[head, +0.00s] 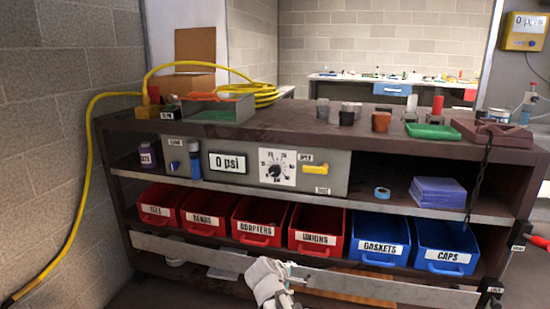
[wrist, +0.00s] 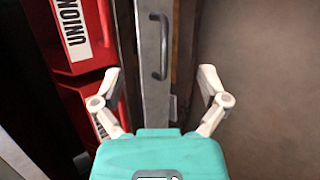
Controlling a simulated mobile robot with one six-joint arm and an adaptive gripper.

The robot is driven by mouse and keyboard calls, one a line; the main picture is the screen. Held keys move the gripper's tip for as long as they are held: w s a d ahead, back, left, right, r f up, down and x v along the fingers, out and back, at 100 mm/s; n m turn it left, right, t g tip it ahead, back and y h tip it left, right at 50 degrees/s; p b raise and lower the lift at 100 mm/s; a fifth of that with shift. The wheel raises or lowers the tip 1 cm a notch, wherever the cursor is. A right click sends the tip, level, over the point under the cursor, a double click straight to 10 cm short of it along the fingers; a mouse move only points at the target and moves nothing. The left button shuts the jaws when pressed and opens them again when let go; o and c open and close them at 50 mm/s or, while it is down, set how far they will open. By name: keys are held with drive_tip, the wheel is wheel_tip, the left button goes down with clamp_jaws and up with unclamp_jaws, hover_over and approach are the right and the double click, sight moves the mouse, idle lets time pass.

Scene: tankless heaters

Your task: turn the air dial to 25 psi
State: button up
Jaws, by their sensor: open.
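The air dial (head: 277,169) is a dark knob on a white scale plate, set in the grey panel (head: 335,180) on the shelf unit. To its left a display (head: 228,164) reads 0 psi. To its right is a yellow lever handle (head: 315,169). My gripper (head: 290,272) is in front of the lower shelf, below the dial and apart from it. In the wrist view my gripper (wrist: 163,82) is open with nothing between its fingers. It faces a grey rail with a dark handle (wrist: 160,45); the dial is not in that view.
Red bins (head: 258,220) and blue bins (head: 378,238) line the shelf under the panel. A grey front rail (head: 195,252) runs below them. A yellow hose (head: 75,190) hangs at the left.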

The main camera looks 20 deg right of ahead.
drive_tip(key=w+a+r+n+t+h+p, duration=0.1)
drive_tip(key=w+r+n+t+p, duration=0.1)
drive_tip(key=r+n+p, duration=0.35)
drive_tip(key=w+r+n+t+h+p, duration=0.1)
drive_tip(key=w+r+n+t+p, duration=0.15)
drive_tip(key=r, duration=0.65)
drive_tip(key=n+t+p, duration=0.5)
drive_tip(key=n+p, duration=0.1)
drive_tip(key=n, duration=0.4)
approach(274, 171)
drive_tip(key=v, duration=0.3)
drive_tip(key=shift+d+r+y, duration=0.2)
drive_tip(key=shift+d+y, duration=0.05)
drive_tip(key=shift+y, duration=0.05)
drive_tip(key=shift+w+d, duration=0.1)
drive_tip(key=shift+w, duration=0.05)
drive_tip(key=shift+x, duration=6.8)
drive_tip(key=c, duration=1.2)
drive_tip(key=shift+o, duration=0.2)
